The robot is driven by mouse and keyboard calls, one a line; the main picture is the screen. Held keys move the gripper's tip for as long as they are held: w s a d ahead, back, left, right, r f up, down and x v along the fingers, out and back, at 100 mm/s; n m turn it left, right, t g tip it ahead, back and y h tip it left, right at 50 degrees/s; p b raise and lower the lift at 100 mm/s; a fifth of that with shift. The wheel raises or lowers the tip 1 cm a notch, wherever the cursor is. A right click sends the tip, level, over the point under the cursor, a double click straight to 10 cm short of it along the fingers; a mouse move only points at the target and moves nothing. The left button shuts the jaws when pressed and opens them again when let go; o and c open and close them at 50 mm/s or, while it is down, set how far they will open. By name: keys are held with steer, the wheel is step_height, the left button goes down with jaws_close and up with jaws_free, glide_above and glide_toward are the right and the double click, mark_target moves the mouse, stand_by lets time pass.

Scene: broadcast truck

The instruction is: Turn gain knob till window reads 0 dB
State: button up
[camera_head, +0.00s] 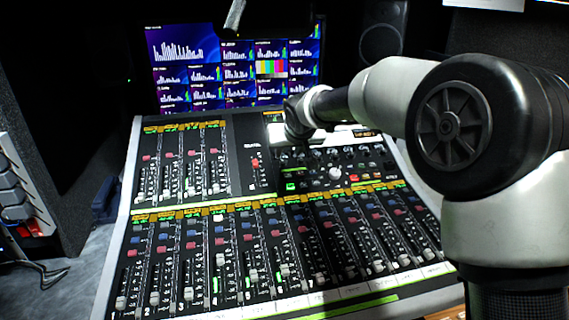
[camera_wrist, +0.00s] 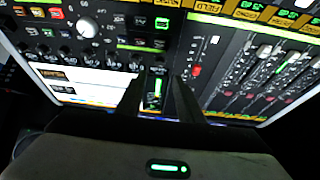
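The mixing console (camera_head: 133,200) fills the lower head view. On its upper right panel are a row of small dark knobs and one larger white knob (camera_head: 335,173). The white knob also shows in the wrist view (camera_wrist: 88,27), off to the left of the fingers. I cannot tell which knob is the gain knob. My gripper (camera_wrist: 159,84) is open, its two dark fingers apart with nothing seen between them but a small meter display beyond. In the head view, my gripper (camera_head: 298,128) hangs above the panel's top left. I cannot read a dB value in any window.
A green-lit button or window (camera_head: 291,187) sits left of the white knob. Fader strips lie across the front and left. A monitor (camera_head: 230,70) with meter graphs stands behind the console. A dark speaker (camera_head: 383,40) is at the back right.

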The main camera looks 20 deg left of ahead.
mark_target(284, 161)
steer(key=x, duration=0.9)
steer(key=shift+w+a+f+b, duration=0.1)
steer(key=shift+w+f+b, duration=0.1)
steer(key=shift+b, duration=0.2)
steer(key=shift+c, duration=0.6)
jaws_close()
steer(key=shift+r, duration=0.1)
